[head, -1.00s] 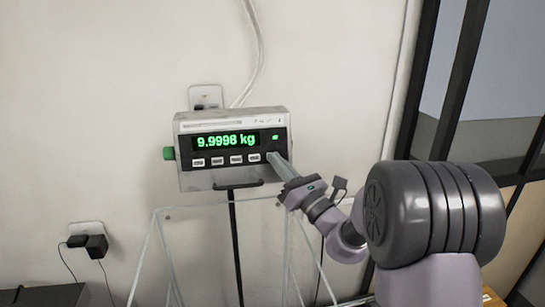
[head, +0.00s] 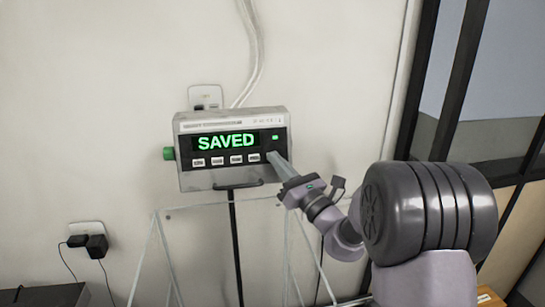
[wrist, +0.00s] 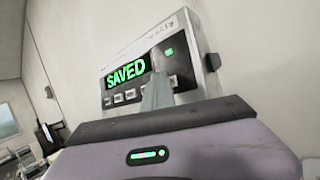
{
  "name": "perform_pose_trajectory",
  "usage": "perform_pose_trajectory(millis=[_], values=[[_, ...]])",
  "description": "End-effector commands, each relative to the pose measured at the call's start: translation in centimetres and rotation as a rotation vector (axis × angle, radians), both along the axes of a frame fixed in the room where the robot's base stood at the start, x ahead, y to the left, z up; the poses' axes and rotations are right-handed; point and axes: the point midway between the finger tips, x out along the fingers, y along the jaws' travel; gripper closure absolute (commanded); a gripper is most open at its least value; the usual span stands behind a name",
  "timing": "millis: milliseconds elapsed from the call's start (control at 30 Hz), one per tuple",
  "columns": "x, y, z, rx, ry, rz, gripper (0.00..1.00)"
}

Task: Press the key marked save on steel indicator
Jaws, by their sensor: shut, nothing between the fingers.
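The steel indicator (head: 234,179) is a grey box on a black post against the wall. Its display (head: 227,142) reads "SAVED" in green, and the same word shows in the wrist view (wrist: 126,74). A row of several pale keys (head: 226,161) sits below the display; their labels are too small to read. My gripper (head: 272,158) is shut and empty, with its tip at the right end of the key row. In the wrist view the fingers (wrist: 157,94) reach the panel there and partly hide the rightmost key. I cannot tell whether the tip still touches it.
A clear-walled enclosure (head: 215,207) stands below the indicator. A green knob (head: 168,153) sticks out of the indicator's left side. Wall sockets with plugs (head: 96,245) are at the lower left. A dark-framed glass partition (head: 452,90) is at the right.

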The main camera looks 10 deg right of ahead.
Motion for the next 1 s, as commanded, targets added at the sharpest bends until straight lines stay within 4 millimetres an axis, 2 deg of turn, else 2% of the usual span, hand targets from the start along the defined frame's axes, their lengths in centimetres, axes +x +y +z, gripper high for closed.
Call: perform_pose_trajectory(millis=[400, 700, 1000], values=[[-1.5, 0.0, 0.3, 0.0, 0.001, 0.0, 1.0], [-1.7, 0.0, 0.4, 0.0, 0.0, 0.0, 1.0], [-4.4, 0.0, 1.2, -0.001, 0.0, -0.001, 1.0]])
